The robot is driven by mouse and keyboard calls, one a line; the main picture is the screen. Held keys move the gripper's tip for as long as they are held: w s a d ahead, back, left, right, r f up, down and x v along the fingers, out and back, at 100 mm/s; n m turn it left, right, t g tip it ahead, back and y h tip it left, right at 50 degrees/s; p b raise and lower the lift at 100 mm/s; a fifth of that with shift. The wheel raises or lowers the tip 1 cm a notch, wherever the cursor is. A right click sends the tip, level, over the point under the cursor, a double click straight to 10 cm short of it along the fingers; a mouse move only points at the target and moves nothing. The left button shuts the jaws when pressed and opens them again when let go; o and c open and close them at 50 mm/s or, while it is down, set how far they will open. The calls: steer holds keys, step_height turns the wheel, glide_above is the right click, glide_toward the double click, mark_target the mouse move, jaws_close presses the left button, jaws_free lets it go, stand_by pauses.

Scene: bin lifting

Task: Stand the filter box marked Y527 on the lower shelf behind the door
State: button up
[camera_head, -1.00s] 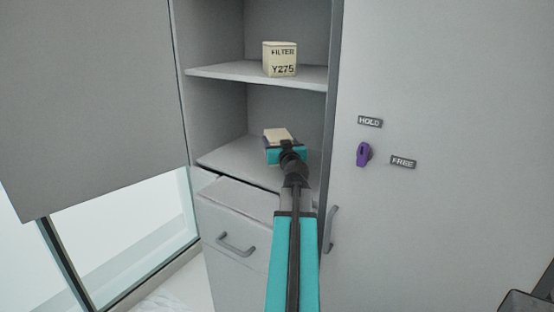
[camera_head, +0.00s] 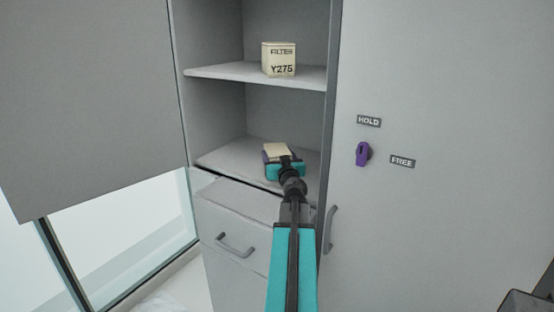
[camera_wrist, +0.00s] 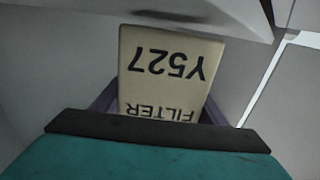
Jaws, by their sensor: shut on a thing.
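The filter box marked Y527 (camera_wrist: 165,75) is in my gripper, its label upside down in the wrist view. In the head view the box (camera_head: 277,150) shows as a small cream top just beyond my gripper (camera_head: 283,163). My gripper is shut on it at the lower shelf (camera_head: 225,158), inside the cabinet opening. Whether the box's bottom touches the shelf is hidden. The open door (camera_head: 85,100) hangs at the left.
Another filter box, marked Y275 (camera_head: 279,60), stands on the upper shelf (camera_head: 215,71). A drawer (camera_head: 235,230) is below. A purple latch (camera_head: 363,154) sits between HOLD and FREE labels on the right panel. The lower shelf's left part is clear.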

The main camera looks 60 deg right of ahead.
steer(key=shift+f, duration=0.45)
steer(key=shift+f+b, duration=0.2)
steer(key=shift+b, duration=0.1)
steer(key=o, duration=1.3)
steer(key=shift+a+r+p, duration=0.15)
steer(key=shift+r+p, duration=0.05)
steer(key=shift+p, duration=0.1)
